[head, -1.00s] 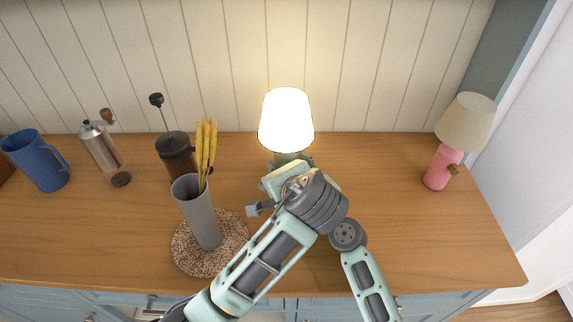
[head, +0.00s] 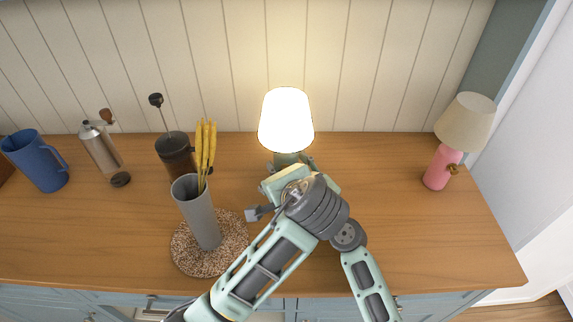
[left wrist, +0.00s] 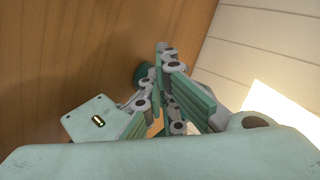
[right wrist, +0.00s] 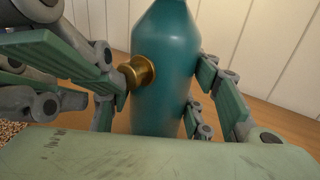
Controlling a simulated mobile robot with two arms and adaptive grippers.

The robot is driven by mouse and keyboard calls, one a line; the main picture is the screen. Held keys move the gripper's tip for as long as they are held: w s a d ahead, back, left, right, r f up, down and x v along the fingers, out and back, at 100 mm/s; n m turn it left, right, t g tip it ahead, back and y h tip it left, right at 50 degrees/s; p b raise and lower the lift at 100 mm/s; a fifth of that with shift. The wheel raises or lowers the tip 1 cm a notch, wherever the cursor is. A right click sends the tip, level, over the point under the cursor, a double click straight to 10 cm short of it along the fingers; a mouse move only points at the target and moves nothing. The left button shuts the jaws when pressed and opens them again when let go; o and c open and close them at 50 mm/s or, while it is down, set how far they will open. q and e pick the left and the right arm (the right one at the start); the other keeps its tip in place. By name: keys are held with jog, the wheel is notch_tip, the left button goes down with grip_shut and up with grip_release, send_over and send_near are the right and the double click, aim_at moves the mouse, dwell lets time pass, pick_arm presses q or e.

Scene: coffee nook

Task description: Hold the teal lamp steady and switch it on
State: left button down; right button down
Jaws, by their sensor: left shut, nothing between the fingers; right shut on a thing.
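The teal lamp stands upright at the back of the counter, its shade (head: 286,120) glowing bright white. In the right wrist view its teal body (right wrist: 166,75) is between the fingers of my right gripper (right wrist: 155,97), which is shut on it. A brass knob (right wrist: 138,72) sticks out from the body's left side, close beside a green finger pad. In the left wrist view my left gripper (left wrist: 164,58) is shut and empty, near the lamp's teal base (left wrist: 143,72). The lit shade (left wrist: 270,100) shows at right. In the head view my arms hide most of the body and both fingertips.
A grey vase (head: 200,215) with yellow stems stands on a speckled round mat (head: 180,255), left of my arms. A French press (head: 172,150), a grinder (head: 100,150) and a blue jug (head: 38,165) are further left. An unlit pink lamp (head: 437,172) stands right; the counter before it is clear.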

pick_arm(q)
jog(key=shift+s+a, duration=0.1)
jog(key=shift+s, duration=2.75)
pick_arm(e)
jog(key=c, duration=0.8)
grip_release()
jog(key=v, duration=1.2)
jog(key=shift+s, duration=0.1)
